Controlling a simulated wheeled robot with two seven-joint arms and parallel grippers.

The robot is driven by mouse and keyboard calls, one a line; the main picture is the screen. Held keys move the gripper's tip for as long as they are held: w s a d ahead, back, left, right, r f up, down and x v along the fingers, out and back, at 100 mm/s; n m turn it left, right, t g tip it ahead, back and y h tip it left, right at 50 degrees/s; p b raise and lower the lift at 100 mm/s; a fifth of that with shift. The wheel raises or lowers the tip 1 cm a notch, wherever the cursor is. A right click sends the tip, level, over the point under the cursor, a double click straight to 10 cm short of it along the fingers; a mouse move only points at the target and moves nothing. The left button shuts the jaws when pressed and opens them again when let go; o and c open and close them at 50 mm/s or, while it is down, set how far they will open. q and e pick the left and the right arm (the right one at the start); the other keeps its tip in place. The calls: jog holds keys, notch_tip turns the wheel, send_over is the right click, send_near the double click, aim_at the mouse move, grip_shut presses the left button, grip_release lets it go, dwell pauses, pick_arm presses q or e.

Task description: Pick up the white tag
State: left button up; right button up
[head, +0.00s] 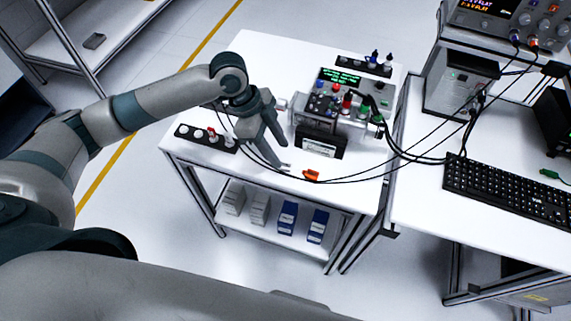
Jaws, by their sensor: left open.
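I cannot make out a separate white tag with certainty; it may be too small, hidden, or lost against the white table (345,190). A black box (319,143) with a pale label strip on its front stands below the test device. My left gripper (284,155) is open and points down over the table, left of the black box. Nothing shows between its fingers. An orange piece (311,176) lies on the table to the right of the fingertips. My right gripper is not in view.
A black strip with round sockets (207,138) lies at the table's left edge. A test device with a green display (345,78) and black cables stand behind. A keyboard (510,190) is on the right-hand table. The front of the table is mostly clear.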

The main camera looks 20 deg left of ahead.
aim_at(285, 165)
pick_arm(q)
jog(key=shift+s+d+f+p, duration=0.1)
jog(key=shift+f+p, duration=0.2)
jog(key=shift+f, duration=0.05)
jog(key=p+x, duration=0.1)
jog(key=x, duration=0.2)
jog(key=shift+s+f, duration=0.1)
jog(key=shift+f, duration=0.4)
grip_shut()
